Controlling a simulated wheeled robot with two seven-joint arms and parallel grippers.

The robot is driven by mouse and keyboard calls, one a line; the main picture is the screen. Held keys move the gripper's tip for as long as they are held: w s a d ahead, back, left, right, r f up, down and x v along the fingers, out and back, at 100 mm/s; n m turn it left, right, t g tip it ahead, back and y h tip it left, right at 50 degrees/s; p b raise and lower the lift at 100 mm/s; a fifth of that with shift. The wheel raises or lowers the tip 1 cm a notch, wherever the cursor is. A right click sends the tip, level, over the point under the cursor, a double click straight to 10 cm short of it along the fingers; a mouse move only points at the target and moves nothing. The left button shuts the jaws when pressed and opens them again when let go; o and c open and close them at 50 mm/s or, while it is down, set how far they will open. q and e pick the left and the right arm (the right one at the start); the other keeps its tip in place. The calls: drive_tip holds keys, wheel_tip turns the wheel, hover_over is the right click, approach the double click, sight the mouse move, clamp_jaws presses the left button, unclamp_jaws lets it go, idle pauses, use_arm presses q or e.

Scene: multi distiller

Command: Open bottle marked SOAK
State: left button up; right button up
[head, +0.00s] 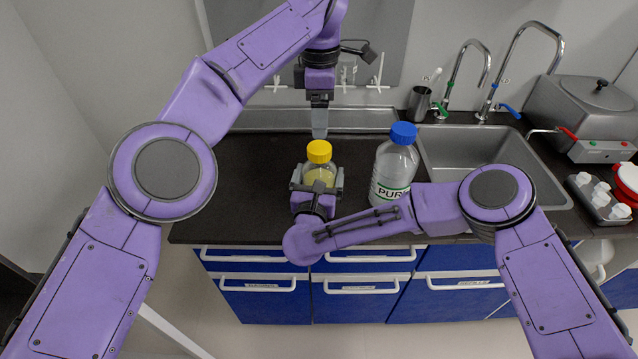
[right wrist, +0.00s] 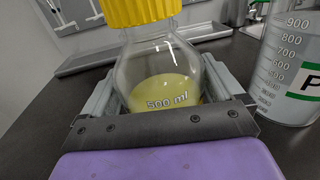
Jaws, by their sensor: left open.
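A clear bottle with a yellow cap (head: 319,151) and some yellow liquid stands upright on the dark counter. In the right wrist view the bottle (right wrist: 160,75) shows "500 ml" print; no SOAK label is readable. My right gripper (head: 317,182) is shut on this bottle's body, with a finger on either side. Its fingers also show in the right wrist view (right wrist: 165,105). My left gripper (head: 319,120) is open and empty, pointing down just above and behind the yellow cap, apart from it as far as I can tell.
A larger bottle (head: 394,165) with a blue cap and a green "PUR..." label stands close on the right. Beyond it are a sink (head: 480,150) with taps, a metal cup (head: 419,103) and a grey bath (head: 580,108). The counter (head: 240,180) left of the bottle is clear.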

sight(320, 147)
drive_tip(key=c, duration=1)
use_arm(q)
drive_tip(key=shift+m, duration=0.4)
use_arm(e)
drive_tip(key=shift+c, duration=0.9)
use_arm(q)
drive_tip(key=m, duration=0.6)
drive_tip(key=shift+m, duration=0.4)
drive_tip(key=m, duration=0.5)
drive_tip(key=shift+f+m, duration=0.1)
drive_tip(key=shift+m, duration=0.3)
wheel_tip(320, 147, down, 8)
drive_tip(key=shift+r, duration=0.1)
